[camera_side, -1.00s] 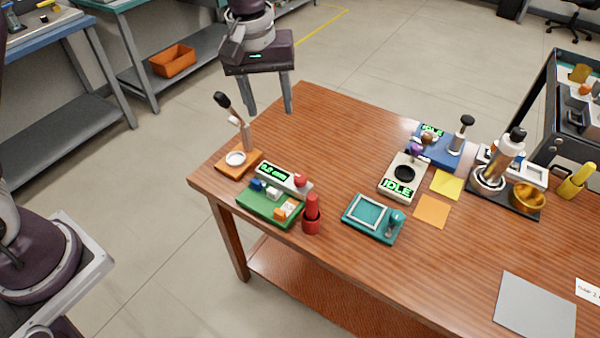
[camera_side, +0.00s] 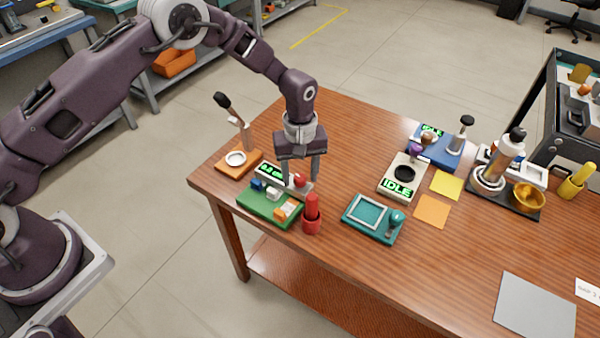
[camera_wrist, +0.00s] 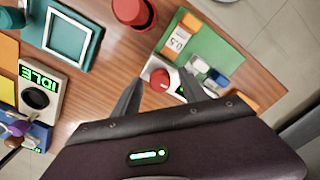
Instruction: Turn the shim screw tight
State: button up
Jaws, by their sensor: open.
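A red knob (camera_side: 300,181), which looks like the shim screw, sits on the right end of a white readout box (camera_side: 265,180) with a green mm display. In the wrist view the knob (camera_wrist: 160,79) shows between my fingers, near their tips. My gripper (camera_side: 302,182) is open and points down over the box's right end, one finger on each side of the knob. I cannot tell how far down the fingertips reach or whether they touch it. The display is partly legible in the side view; its digits are unclear.
A green tray (camera_side: 250,206) with small blocks lies just in front of the box. A red cylinder in a red cup (camera_side: 311,225) stands close by. An orange base (camera_side: 225,168) with a lever is behind left.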

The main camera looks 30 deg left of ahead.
grip_shut()
jog(key=shift+m, duration=0.3)
jog(key=m, duration=0.3)
jog(key=shift+m, duration=0.4)
jog(key=m, duration=0.4)
jog(key=shift+m, duration=0.3)
jog(key=m, duration=0.8)
jog(key=shift+r+m, duration=0.1)
jog(key=shift+m, duration=0.2)
jog(key=shift+w+m, duration=0.1)
jog(key=shift+m, duration=0.2)
